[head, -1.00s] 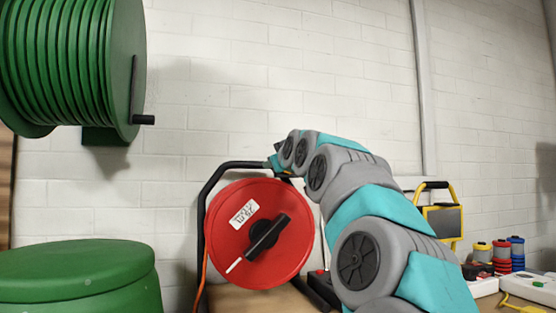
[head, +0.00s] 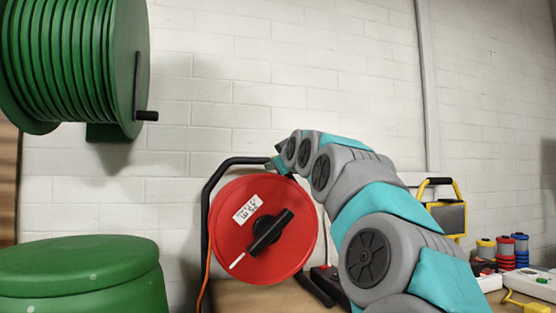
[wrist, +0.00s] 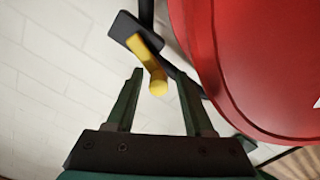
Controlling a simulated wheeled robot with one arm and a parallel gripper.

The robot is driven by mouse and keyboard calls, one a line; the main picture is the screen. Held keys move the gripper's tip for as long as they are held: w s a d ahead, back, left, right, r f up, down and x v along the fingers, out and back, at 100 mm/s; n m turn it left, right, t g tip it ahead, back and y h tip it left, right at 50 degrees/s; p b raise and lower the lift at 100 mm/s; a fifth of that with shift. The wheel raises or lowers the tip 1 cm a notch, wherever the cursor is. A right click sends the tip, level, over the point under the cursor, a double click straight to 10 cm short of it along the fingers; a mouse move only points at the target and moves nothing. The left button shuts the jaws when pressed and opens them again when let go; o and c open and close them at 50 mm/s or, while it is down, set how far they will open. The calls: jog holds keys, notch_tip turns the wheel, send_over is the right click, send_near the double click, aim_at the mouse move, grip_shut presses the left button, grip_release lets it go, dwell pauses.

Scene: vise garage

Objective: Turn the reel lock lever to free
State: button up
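The red cable reel (head: 290,240) stands upright in its black frame (head: 206,205), with a black crank and a white label on its face. It fills the right of the wrist view (wrist: 270,60). The yellow lock lever (wrist: 150,62) sticks out of a dark block (wrist: 128,27) beside the reel rim. My gripper (wrist: 158,76) is open, with the lever's rounded end between its fingertips and a gap visible on each side. I cannot tell whether the lever is deep between the fingers. In the head view the gripper is mostly hidden beside the reel's top; the lever cannot be made out.
A large green hose reel (head: 70,65) hangs on the wall at upper left. A green round-lidded container (head: 80,262) stands below it. A yellow-framed work lamp (head: 450,218) and several coloured spools (head: 504,247) are at the right. An orange cable (head: 208,270) hangs by the reel.

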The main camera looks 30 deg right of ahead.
jog(key=shift+o, duration=0.5)
jog(key=shift+f, duration=0.2)
jog(key=shift+r, duration=0.1)
jog(key=shift+r, duration=0.1)
jog(key=shift+s, duration=0.1)
jog(key=b+v, duration=0.1)
jog(key=v, duration=0.6)
jog(key=shift+s, duration=0.25)
jog(key=shift+a, duration=0.1)
